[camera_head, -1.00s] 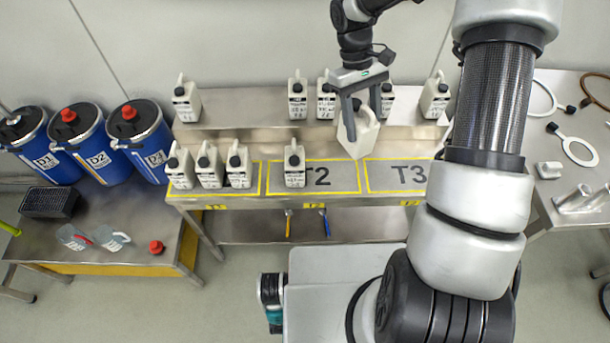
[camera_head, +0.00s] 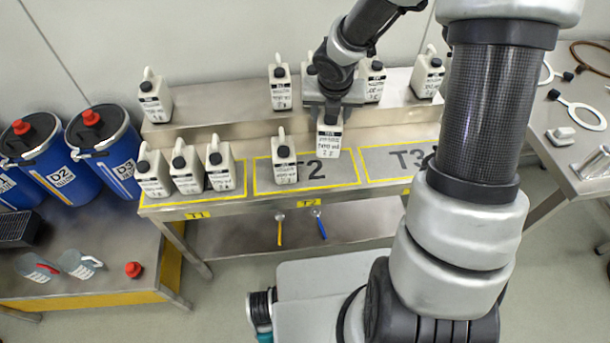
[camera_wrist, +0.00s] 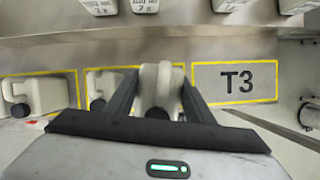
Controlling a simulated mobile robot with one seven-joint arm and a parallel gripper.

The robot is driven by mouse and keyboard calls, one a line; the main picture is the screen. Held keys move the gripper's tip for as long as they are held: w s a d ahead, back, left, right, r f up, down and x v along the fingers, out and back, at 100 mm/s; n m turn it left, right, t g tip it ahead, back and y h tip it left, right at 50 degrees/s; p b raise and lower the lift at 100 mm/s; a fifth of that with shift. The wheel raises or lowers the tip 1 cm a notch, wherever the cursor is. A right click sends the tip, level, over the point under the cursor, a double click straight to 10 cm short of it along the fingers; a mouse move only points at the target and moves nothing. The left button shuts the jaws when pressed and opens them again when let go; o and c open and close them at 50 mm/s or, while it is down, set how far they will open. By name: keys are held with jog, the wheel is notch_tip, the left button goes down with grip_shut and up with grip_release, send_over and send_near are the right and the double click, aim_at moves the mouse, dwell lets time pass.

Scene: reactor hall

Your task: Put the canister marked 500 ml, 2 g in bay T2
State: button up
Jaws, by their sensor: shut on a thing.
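My gripper (camera_head: 332,104) is shut on a white canister (camera_head: 328,138) with a black label band, held upright over the right part of bay T2 (camera_head: 318,170). I cannot tell whether its base touches the bench. In the wrist view the held canister (camera_wrist: 160,85) sits between the fingers, left of bay T3 (camera_wrist: 237,80). Its label is too small to read. Another canister (camera_head: 284,160) stands in the left part of bay T2. Bay T3 also shows in the head view (camera_head: 398,160) and looks empty.
Several canisters (camera_head: 186,170) stand in bay T1. The raised back shelf holds more, such as the canister at its left end (camera_head: 155,102) and one at its right (camera_head: 427,76). Blue drums (camera_head: 105,150) stand at the left. A side table with rings (camera_head: 580,115) is at the right.

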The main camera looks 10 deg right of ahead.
aim_at(334, 121)
jog(key=shift+w+a+f+n+y+b, duration=0.1)
jog(key=shift+n+y+b, duration=0.1)
jog(key=shift+n, duration=0.3)
jog(key=shift+w+a+f+n+y+b, duration=0.1)
jog(key=shift+n+y+b, duration=0.1)
jog(key=shift+n, duration=0.3)
notch_tip(334, 121, down, 10)
jog(key=b, duration=0.6)
jog(key=shift+r, duration=0.1)
jog(key=o, duration=1.4)
jog(key=shift+s+r, duration=0.2)
jog(key=shift+r, duration=0.25)
jog(key=p+v, duration=0.7)
jog(key=v, duration=0.4)
